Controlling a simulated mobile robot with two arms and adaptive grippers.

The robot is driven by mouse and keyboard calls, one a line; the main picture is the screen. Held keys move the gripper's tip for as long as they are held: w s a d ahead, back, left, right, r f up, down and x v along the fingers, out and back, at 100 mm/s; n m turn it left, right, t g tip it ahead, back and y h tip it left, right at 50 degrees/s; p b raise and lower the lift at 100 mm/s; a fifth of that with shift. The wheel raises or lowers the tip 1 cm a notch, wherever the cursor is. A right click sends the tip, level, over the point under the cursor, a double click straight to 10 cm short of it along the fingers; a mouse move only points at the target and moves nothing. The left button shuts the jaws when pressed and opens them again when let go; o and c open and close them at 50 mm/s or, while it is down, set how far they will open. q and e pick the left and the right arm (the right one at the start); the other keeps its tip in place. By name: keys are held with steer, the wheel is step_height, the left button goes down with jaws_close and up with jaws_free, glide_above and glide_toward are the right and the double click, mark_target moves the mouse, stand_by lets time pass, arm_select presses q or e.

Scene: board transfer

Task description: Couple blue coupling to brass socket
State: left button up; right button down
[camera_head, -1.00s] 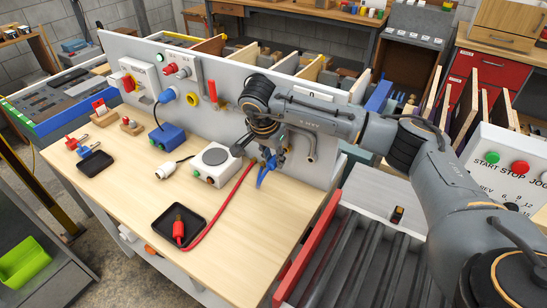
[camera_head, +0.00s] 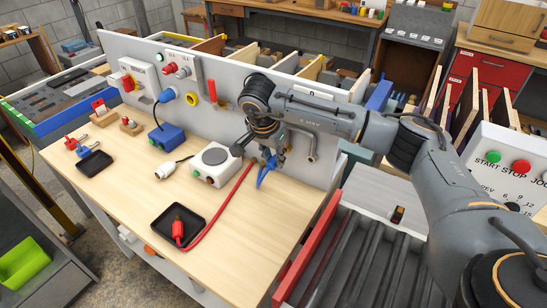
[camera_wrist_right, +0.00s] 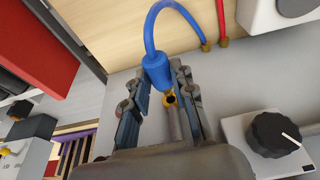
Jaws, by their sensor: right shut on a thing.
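The blue coupling (camera_wrist_right: 157,72) is at the end of a blue hose that loops toward the top of the right wrist view. My right gripper (camera_head: 270,158) is shut on it close to the grey panel; in the wrist view its two fingers (camera_wrist_right: 159,84) flank the coupling. The brass socket (camera_wrist_right: 169,100) shows as a small brass ring with a dark bore, just below the coupling in that picture. The two look apart there, but the depth between them is hard to judge. In the head view the gripper hides the socket; the blue hose (camera_head: 265,176) hangs below. My left gripper is out of view.
A red hose (camera_head: 220,205) runs from near the panel to a black tray (camera_head: 191,210). A white box with a round plate (camera_head: 213,160) stands left of the gripper. A black knob (camera_wrist_right: 275,133) is right of the fingers. The front right of the worktop is clear.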

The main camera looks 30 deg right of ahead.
mark_target(273, 159)
steer(key=shift+w+d+b, duration=0.25)
steer(key=shift+w+d, duration=0.15)
steer(key=shift+d, duration=0.25)
steer(key=shift+w+d+b, duration=0.25)
steer(key=shift+w+d, duration=0.15)
steer(key=shift+d, duration=0.25)
stand_by(0.4)
steer(key=c, duration=1)
jaws_free()
steer(key=shift+c, duration=0.2)
steer(key=v, duration=1.2)
steer(key=shift+d, duration=0.1)
